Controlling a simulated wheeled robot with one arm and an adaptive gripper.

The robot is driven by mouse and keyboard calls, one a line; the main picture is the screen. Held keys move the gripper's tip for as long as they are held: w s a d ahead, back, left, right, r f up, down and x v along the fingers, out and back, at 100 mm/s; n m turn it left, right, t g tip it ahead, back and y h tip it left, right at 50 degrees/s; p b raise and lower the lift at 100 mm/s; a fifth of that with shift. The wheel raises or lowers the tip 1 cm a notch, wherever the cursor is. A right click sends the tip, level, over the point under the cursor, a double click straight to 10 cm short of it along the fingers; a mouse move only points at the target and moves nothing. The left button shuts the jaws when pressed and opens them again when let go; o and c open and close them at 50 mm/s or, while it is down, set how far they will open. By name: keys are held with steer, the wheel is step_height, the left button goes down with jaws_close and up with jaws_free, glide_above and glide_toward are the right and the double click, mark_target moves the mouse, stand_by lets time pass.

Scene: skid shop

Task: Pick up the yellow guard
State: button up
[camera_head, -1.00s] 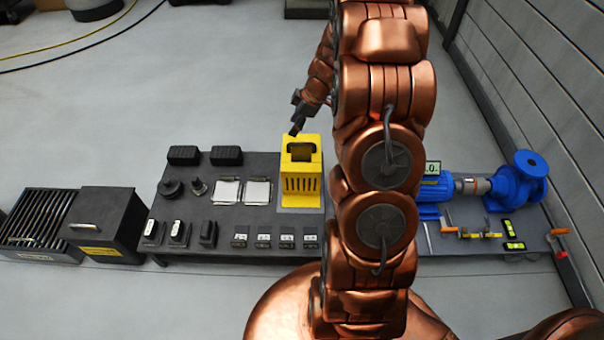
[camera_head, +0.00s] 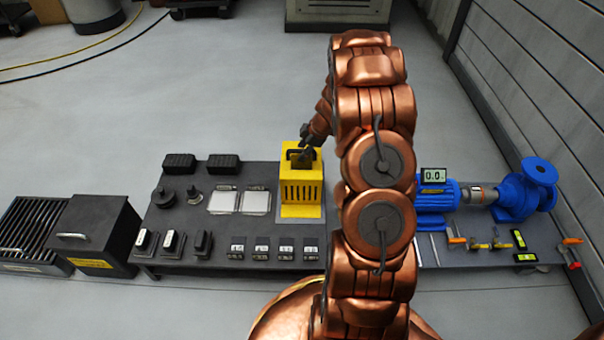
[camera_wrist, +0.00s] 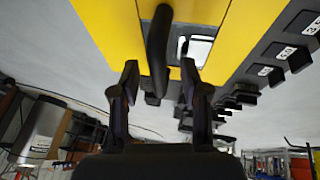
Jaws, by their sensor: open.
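The yellow guard (camera_head: 302,190) stands upright on the dark bench, left of my arm, with slots in its front and a dark handle at its top. In the wrist view the guard (camera_wrist: 250,35) fills the top, and its dark handle (camera_wrist: 159,45) points down between my fingers. My gripper (camera_wrist: 160,80) is open, its two fingers on either side of the handle with gaps visible. In the head view my gripper (camera_head: 305,157) is at the guard's top; its fingertips are small and partly lost against the handle.
The dark bench (camera_head: 180,222) holds two pale plates, black blocks and several small labelled blocks left of the guard. A blue pump (camera_head: 520,190) with a motor and a digital display (camera_head: 433,175) stand to the right. A black box (camera_head: 95,235) sits at far left.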

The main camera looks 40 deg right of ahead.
steer(key=shift+w+a+f, duration=0.1)
steer(key=shift+w+f, duration=0.2)
steer(key=shift+f, duration=0.25)
steer(key=shift+c, duration=0.3)
jaws_close()
